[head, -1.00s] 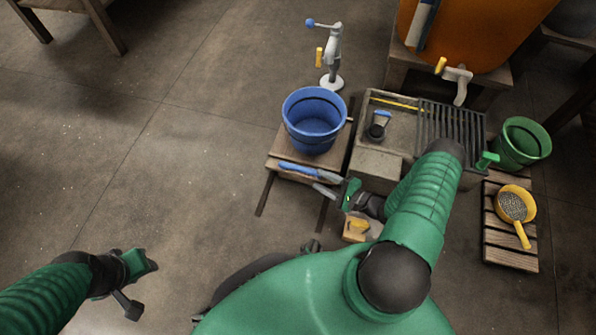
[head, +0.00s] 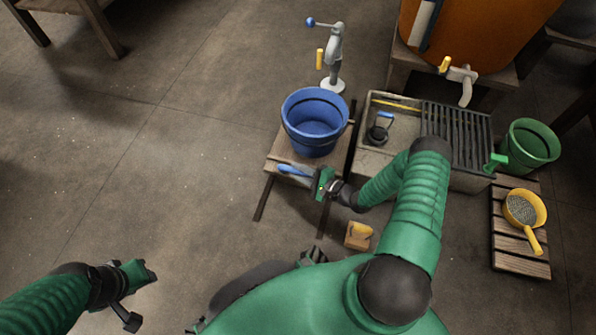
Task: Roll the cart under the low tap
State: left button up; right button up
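The low wooden cart (head: 276,160) carries a blue bucket (head: 316,150) and stands over two dark rails left of the stone sink. A blue handle (head: 295,171) shows along its front edge. My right gripper (head: 325,183) is at the right end of this handle and covers part of it. I cannot tell whether it touches the handle or is shut on it. A grey tap with a yellow lever (head: 461,80) comes out of the orange barrel behind the sink. My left gripper (head: 138,275) is over bare floor at lower left, apart from everything. Its finger gap is unclear.
A grey pump (head: 334,70) stands behind the bucket. The stone sink (head: 378,158) with a dark grate (head: 457,130) is right of the cart. A green bucket (head: 532,148), a pallet (head: 520,262) with a yellow sieve (head: 523,210), and a wooden block (head: 358,236) are nearby. Floor at left is clear.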

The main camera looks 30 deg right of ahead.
grip_shut()
jog(key=shift+s+f, duration=0.1)
jog(key=shift+f, duration=0.05)
dwell(0.8)
